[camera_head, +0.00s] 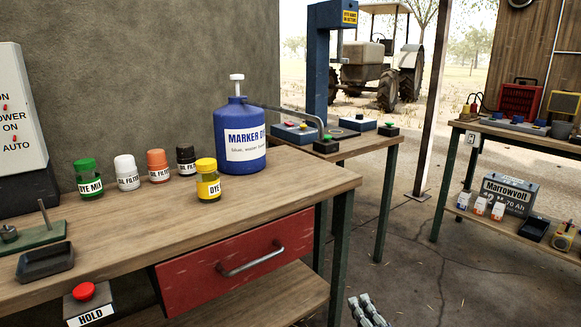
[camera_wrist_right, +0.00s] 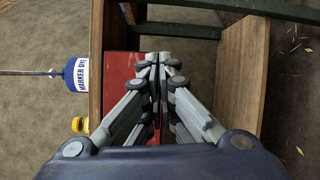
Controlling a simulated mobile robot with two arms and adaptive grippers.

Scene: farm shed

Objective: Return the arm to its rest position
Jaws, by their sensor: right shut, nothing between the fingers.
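My right gripper (camera_head: 368,309) shows at the bottom edge of the head view, low in front of the workbench (camera_head: 130,232) and right of its red drawer (camera_head: 237,262). In the right wrist view my right gripper (camera_wrist_right: 154,62) is shut with nothing between its fingers. The red drawer (camera_wrist_right: 122,70) lies behind the fingers there, and the fingers look apart from it. My left gripper is in neither view.
A blue marker dye jug (camera_head: 240,140), a yellow dye jar (camera_head: 208,183) and several filter bottles stand on the bench. A HOLD button box (camera_head: 90,305) is at its front. A second table (camera_head: 345,148) stands behind. Concrete floor (camera_head: 430,270) is open to the right.

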